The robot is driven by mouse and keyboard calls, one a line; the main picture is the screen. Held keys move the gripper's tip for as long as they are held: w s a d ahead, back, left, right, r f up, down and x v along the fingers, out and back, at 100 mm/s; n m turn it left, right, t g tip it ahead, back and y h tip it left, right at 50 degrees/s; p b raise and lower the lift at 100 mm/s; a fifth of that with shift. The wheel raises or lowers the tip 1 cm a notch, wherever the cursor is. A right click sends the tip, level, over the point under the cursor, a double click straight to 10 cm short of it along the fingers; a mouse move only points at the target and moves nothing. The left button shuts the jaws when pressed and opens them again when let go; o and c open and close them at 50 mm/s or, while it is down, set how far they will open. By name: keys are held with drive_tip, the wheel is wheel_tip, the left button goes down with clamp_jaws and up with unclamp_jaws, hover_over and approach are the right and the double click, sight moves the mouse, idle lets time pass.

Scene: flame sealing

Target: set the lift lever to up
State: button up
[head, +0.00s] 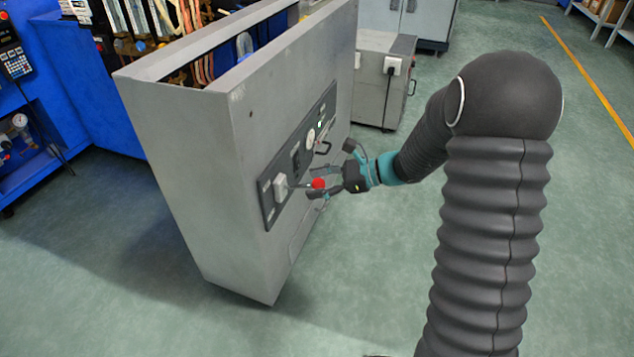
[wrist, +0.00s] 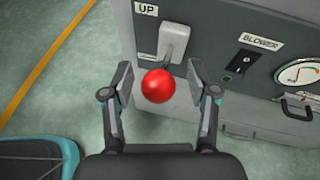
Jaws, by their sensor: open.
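The lift lever has a red ball knob (wrist: 158,86) on a thin dark rod that comes out of a light grey housing (wrist: 173,43). A label reading UP (wrist: 146,9) is beside the top of the housing in the wrist view. The knob also shows in the head view (head: 318,183), in front of the cabinet's dark control panel (head: 268,212). My gripper (wrist: 160,79) is open, with one finger on each side of the knob. Gaps show between both fingers and the knob in the wrist view. The lever's exact tilt is hard to judge.
A BLOWER switch (wrist: 241,61) and a round gauge (wrist: 298,73) are on the same panel, to the right in the wrist view. A dark handle (head: 323,148) is farther along the panel.

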drive_tip(key=shift+d, duration=0.1)
drive_tip(key=v, duration=1.2)
drive_tip(key=s+d+f+n+g+h, duration=0.1)
drive_tip(key=s+d+f+n+h, duration=0.1)
drive_tip(key=s+n+h, duration=0.3)
drive_tip(key=s+d+f+n+g+h, duration=0.2)
drive_tip(key=s+f+n, duration=0.15)
drive_tip(key=s, duration=0.35)
drive_tip(key=s+r+n+t+h, duration=0.6)
drive_tip(key=s+r+n, duration=0.3)
drive_tip(key=s+r, duration=0.5)
drive_tip(key=shift+d+n+t+h, duration=0.3)
drive_tip(key=shift+d+n, duration=0.05)
drive_tip(key=shift+d, duration=0.1)
